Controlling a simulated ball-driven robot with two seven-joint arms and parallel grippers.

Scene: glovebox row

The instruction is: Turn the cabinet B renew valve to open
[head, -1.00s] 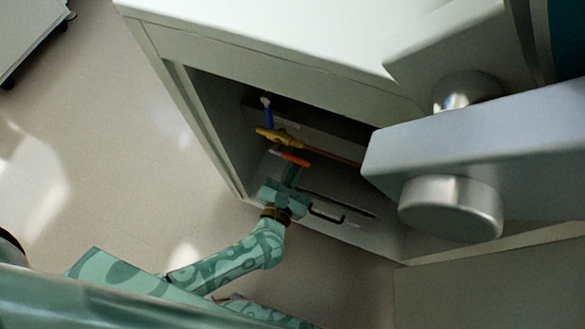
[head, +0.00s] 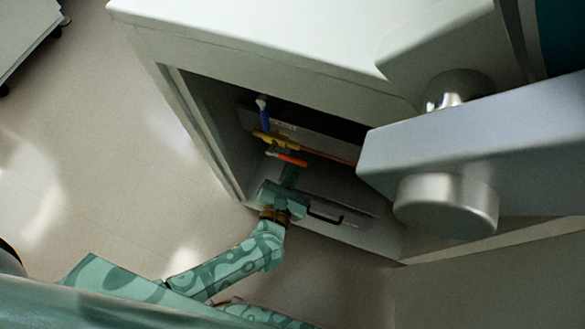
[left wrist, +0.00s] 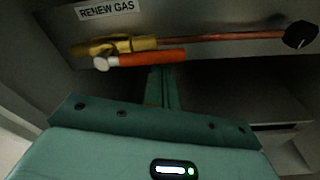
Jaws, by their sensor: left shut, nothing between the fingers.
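The renew valve has a brass body (head: 268,137) on a copper pipe and an orange lever (head: 292,160), inside the open bay of the cabinet (head: 215,110). In the left wrist view the orange lever (left wrist: 150,58) lies nearly parallel to the copper pipe (left wrist: 220,38), below a label (left wrist: 107,9) reading RENEW GAS. My left gripper (head: 290,172) is in the bay, shut and empty, its fingertips at the lever's near side. In the left wrist view the shut fingers (left wrist: 162,80) end just under the lever; whether they touch it I cannot tell. My right gripper is not seen.
A blue-handled part (head: 264,113) stands behind the brass valve. A black bar handle (head: 326,217) sticks out near my left gripper. A large grey arm-like structure (head: 440,140) covers the right. Open floor (head: 90,150) lies at left.

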